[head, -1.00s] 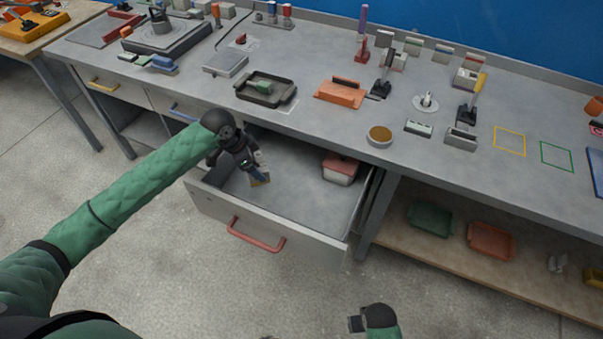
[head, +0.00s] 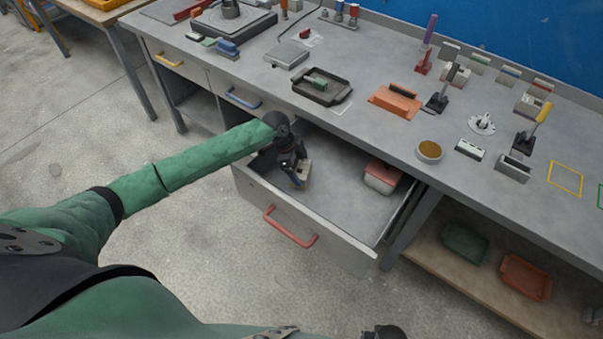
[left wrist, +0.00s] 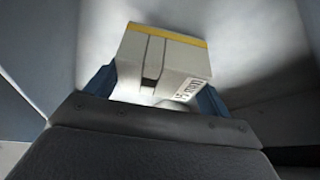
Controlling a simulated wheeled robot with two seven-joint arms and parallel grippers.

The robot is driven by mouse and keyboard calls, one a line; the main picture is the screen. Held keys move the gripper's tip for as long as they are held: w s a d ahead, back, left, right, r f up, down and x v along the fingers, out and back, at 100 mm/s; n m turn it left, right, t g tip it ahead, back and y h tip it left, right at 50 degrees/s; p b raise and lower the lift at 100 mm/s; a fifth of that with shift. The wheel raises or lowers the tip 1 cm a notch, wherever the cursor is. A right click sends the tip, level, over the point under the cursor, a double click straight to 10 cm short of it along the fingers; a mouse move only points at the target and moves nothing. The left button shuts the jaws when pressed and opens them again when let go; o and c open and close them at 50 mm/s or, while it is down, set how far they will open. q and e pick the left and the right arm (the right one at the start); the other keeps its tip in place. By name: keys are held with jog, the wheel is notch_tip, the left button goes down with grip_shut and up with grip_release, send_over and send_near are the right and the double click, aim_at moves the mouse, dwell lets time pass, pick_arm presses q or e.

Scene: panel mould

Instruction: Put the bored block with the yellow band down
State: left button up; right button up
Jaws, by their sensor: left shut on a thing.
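The bored block with the yellow band (left wrist: 165,58) is pale, with a dark slot and printed marks on its side. My left gripper (head: 297,180) is shut on it inside the open drawer (head: 335,205). In the left wrist view the blue fingers of the left gripper (left wrist: 158,90) stand on both sides of the block. In the head view the block (head: 299,178) is small and partly hidden by the gripper. I cannot tell whether it touches the drawer floor. The fingers of my right gripper do not show clearly at the bottom edge of the head view.
A box with a red lid (head: 382,176) stands in the drawer's right part. The drawer's red handle (head: 290,228) faces the front. The drawer floor between the block and the box is clear. The bench top (head: 370,130) above holds trays, blocks and tools.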

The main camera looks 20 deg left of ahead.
aim_at(300, 175)
pick_arm(q)
notch_tip(300, 175, down, 3)
jog(key=shift+r+p, duration=0.1)
jog(key=shift+p, duration=0.4)
jog(key=shift+f, duration=0.45)
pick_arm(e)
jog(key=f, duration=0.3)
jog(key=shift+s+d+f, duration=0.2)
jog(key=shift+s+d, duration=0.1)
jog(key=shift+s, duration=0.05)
pick_arm(q)
jog(key=o, duration=1.1)
jog(key=shift+f, duration=0.1)
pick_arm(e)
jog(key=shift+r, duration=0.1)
pick_arm(q)
jog(key=shift+r, duration=0.25)
jog(key=b+v, duration=0.3)
jog(key=v, duration=0.8)
jog(key=shift+a+r, duration=0.1)
jog(key=shift+r, duration=0.3)
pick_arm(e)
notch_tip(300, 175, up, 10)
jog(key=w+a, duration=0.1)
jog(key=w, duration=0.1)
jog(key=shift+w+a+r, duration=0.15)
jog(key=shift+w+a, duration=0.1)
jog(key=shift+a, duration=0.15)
